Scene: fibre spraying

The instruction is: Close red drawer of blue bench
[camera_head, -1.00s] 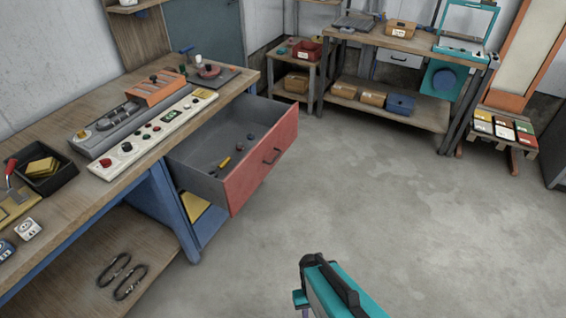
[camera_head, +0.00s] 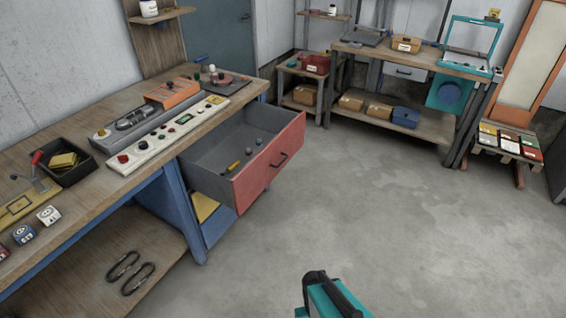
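The red-fronted drawer (camera_head: 262,172) of the blue bench (camera_head: 165,205) stands pulled far out to the right. Its grey inside shows a yellow item and a few small round items. A teal and black part of my arm (camera_head: 328,296) shows at the bottom edge, well in front of and apart from the drawer. My gripper's fingers are not visible in this view.
The wooden benchtop (camera_head: 60,142) holds a control panel (camera_head: 160,130), a black tray (camera_head: 66,164) and small devices. Another workbench (camera_head: 410,58) stands at the back. A colour-sample stand (camera_head: 508,142) is at the right. The concrete floor (camera_head: 400,210) between is clear.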

